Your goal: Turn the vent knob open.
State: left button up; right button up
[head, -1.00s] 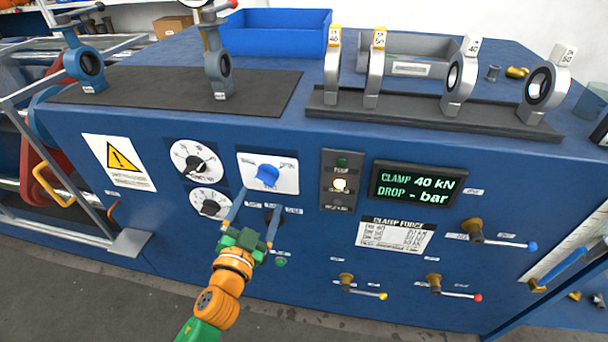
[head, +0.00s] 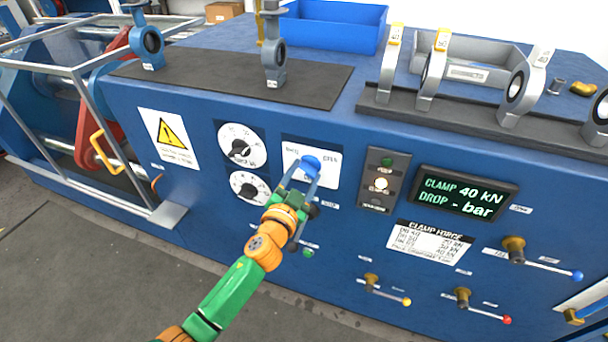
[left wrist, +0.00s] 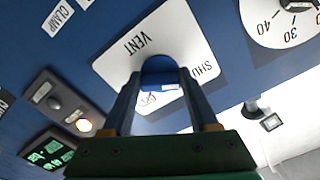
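The vent knob (head: 311,164) is blue and sits on a white plate (head: 326,186) on the front of the blue bench. In the left wrist view the knob (left wrist: 160,72) lies between my two fingers, on a plate (left wrist: 200,40) reading VENT and SHUT, with another word partly hidden. My left gripper (head: 303,175) has a finger on each side of the knob, at its edges. I cannot tell whether both fingers press on it. My right gripper is not in view.
Two black-and-white dials (head: 241,147) are left of the plate. A lamp panel (head: 382,181) and a lit display (head: 463,195) reading CLAMP 40 kN, DROP - bar are to its right. Small levers (head: 540,262) stick out lower right. Floor (head: 90,270) in front is clear.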

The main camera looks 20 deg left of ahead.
pick_arm(q)
jog(key=shift+c, duration=1.1)
jog(key=shift+r, duration=0.1)
jog(key=m, duration=0.8)
jog(key=shift+a+r+m+p, duration=0.1)
jog(key=shift+r+m+p, duration=0.05)
jog(key=shift+m+p, duration=0.15)
jog(key=m, duration=0.3)
jog(key=shift+r+m, duration=0.1)
jog(key=shift+m, duration=0.2)
jog(key=m+p, duration=0.1)
jog(key=m, duration=0.5)
jog(key=shift+r, duration=0.15)
jog(key=m+p, duration=0.1)
jog(key=m, duration=0.4)
jog(key=shift+m, duration=0.3)
